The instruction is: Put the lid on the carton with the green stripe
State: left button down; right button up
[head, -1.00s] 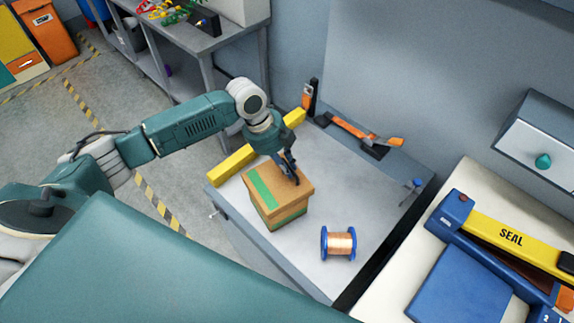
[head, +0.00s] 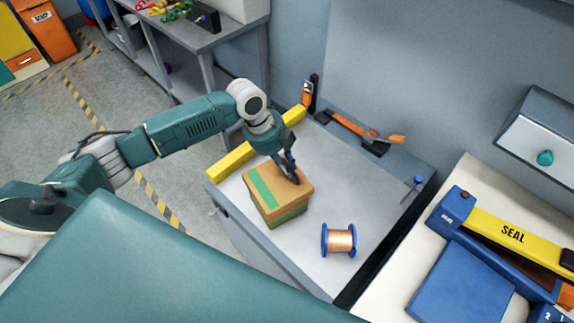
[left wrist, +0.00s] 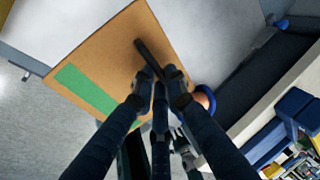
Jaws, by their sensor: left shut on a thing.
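A tan cardboard lid (head: 265,183) with a green stripe lies level over the carton (head: 268,214), which also has a green stripe on its side. The lid appears to rest on the carton's top, but I cannot tell whether it is fully seated. My left gripper (head: 291,177) is above the lid, shut on its dark bar handle. In the left wrist view, the fingers (left wrist: 160,80) close on the handle of the lid (left wrist: 105,60). The carton is mostly hidden beneath the lid there. My right gripper is not in view.
A copper wire spool (head: 339,240) with blue flanges stands right of the carton on the grey bench (head: 370,210). A yellow bar (head: 232,162) lies behind the carton. An orange-handled tool (head: 360,135) lies at the back. A blue and yellow sealer (head: 480,250) stands right.

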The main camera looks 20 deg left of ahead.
pick_arm(q)
jog(key=shift+f, duration=0.2)
jog(key=shift+f+b, duration=0.4)
jog(key=shift+f, duration=0.2)
jog(key=c, duration=1.7)
grip_release()
jog(key=v, duration=1.2)
